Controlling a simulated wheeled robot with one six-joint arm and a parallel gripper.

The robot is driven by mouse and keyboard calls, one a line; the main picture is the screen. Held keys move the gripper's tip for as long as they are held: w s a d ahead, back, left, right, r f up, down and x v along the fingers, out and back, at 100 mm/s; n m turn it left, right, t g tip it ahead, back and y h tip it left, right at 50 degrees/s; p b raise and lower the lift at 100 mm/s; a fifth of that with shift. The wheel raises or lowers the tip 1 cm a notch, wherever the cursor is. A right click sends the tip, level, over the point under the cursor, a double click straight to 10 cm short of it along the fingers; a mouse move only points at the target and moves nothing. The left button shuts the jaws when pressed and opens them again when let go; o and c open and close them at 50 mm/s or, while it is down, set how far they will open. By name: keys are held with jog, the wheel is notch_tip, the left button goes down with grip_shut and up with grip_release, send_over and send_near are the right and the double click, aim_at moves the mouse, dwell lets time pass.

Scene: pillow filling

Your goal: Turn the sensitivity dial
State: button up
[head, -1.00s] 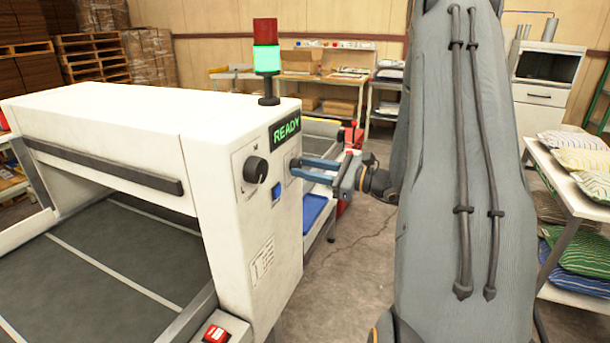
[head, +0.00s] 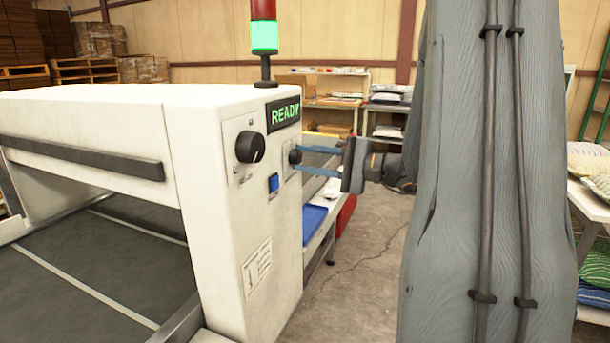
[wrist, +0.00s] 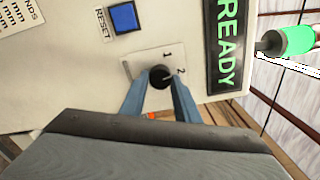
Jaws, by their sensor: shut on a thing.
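A small black dial (head: 295,156) sits on a light plate on the end panel of the white machine (head: 225,240). In the wrist view the small dial (wrist: 160,76) has a white pointer line, and its plate carries the marks 1 and 2. My gripper (head: 305,163) reaches in from the right with its blue fingers shut on this dial, one on each side in the wrist view (wrist: 159,86). A larger black dial (head: 250,147) is on the same panel to the left, untouched. Which dial is labelled sensitivity cannot be read.
A blue button (head: 273,184) marked RESET is below the small dial. A READY display (head: 284,113) glows green, under a signal tower (head: 264,37) lit green. A blue tray (head: 313,222) lies behind the machine's corner. Open floor (head: 360,270) lies right of the machine.

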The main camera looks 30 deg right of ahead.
jog(key=n+b, duration=0.2)
jog(key=b, duration=0.1)
jog(key=n+b, duration=0.2)
jog(key=b, duration=0.1)
jog(key=n+b, duration=0.2)
jog(key=b, duration=0.1)
jog(key=shift+f+b, duration=0.25)
jog(key=shift+b, duration=0.1)
jog(key=n+b, duration=0.3)
jog(key=b, duration=0.2)
jog(key=shift+r+n+b, duration=0.1)
jog(key=shift+n+b, duration=0.2)
jog(key=shift+r+n+b, duration=0.15)
jog(key=shift+n+b, duration=0.15)
jog(key=shift+b, duration=0.15)
jog(key=o, duration=1)
jog(key=shift+o, duration=0.2)
jog(key=v, duration=0.8)
